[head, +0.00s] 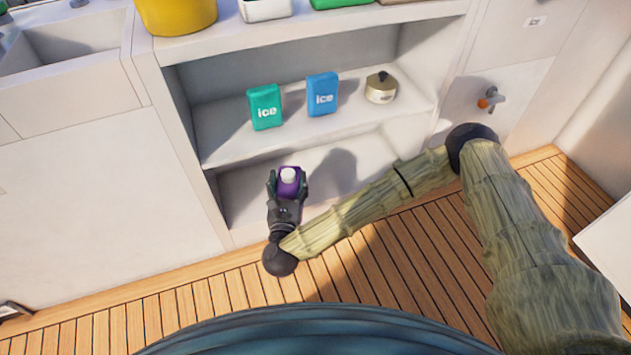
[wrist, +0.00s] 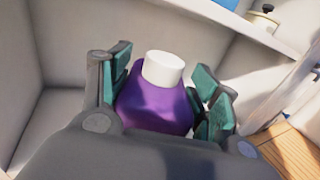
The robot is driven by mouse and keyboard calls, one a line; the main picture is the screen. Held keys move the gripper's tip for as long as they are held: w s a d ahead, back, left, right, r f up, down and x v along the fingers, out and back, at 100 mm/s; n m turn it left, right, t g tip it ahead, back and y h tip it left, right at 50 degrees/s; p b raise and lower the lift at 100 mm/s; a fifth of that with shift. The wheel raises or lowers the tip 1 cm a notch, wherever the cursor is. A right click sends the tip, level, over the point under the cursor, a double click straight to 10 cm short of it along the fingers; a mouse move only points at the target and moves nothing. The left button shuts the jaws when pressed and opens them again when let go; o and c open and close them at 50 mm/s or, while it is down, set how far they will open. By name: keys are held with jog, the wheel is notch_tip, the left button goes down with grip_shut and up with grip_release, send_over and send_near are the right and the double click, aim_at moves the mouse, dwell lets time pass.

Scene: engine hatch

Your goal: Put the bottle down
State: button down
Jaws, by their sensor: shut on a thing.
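The bottle (head: 289,186) is purple with a white cap and sits between the fingers of my gripper (head: 287,184). It is at the lower compartment of the white shelf unit (head: 190,158), near its front. In the wrist view the purple bottle (wrist: 158,108) shows its cap up, with the teal finger pads of my gripper (wrist: 165,95) closed on both its sides. The bottle's base is hidden, so I cannot tell whether it touches the lower shelf floor (head: 240,193).
On the upper shelf stand a green ice pack (head: 265,107), a blue ice pack (head: 322,94) and a small pot (head: 381,88). A yellow bucket (head: 177,14) is on the top. The lower compartment looks otherwise empty. An orange-tipped tap (head: 489,99) sticks out at right.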

jog(key=shift+w+a+f+b, duration=0.1)
jog(key=shift+a+f+b, duration=0.3)
jog(key=shift+f, duration=0.15)
jog(key=shift+w+d+f+b, duration=0.1)
jog(key=shift+w+f+b, duration=0.05)
jog(key=shift+w+b, duration=0.2)
jog(key=w+d+f+b, duration=0.2)
jog(key=w+b, duration=0.2)
jog(key=w, duration=0.3)
jog(key=w+d+f+b, duration=0.2)
jog(key=w+b, duration=0.2)
jog(key=w, duration=0.3)
jog(key=shift+w+d+f, duration=0.25)
jog(key=shift+d+f, duration=0.1)
jog(key=shift+d, duration=0.05)
jog(key=shift+f, duration=0.1)
jog(key=shift+c, duration=1.8)
grip_release()
jog(key=shift+f, duration=0.1)
